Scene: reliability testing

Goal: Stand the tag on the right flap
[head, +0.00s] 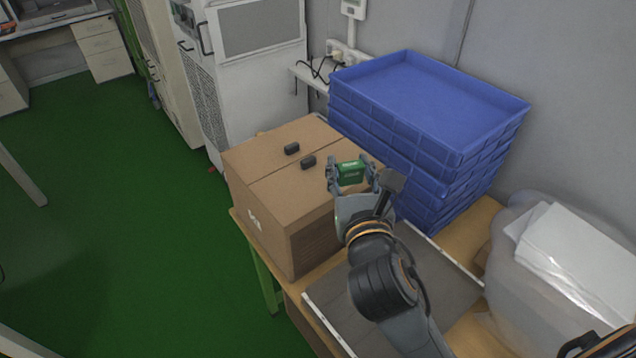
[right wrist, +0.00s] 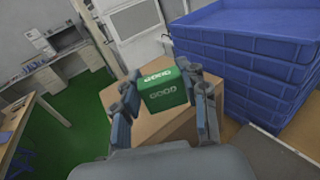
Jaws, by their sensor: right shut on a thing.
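A green tag (head: 351,172) with white lettering is held between the fingers of my right gripper (head: 352,176). In the right wrist view the tag (right wrist: 164,92) reads "GOOD" on two faces and sits between both fingertips of the gripper (right wrist: 167,100). The gripper is over the right part of a closed cardboard box (head: 263,212). The right flap (head: 318,185) lies flat on the box top, right of the seam; part of it is hidden behind my gripper. Whether the tag touches the flap I cannot tell. My left gripper is not in view.
Two small black objects lie on the box top, one on the left flap (head: 292,149) and one (head: 308,162) near the seam. Stacked blue crates (head: 420,95) stand close behind and right.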

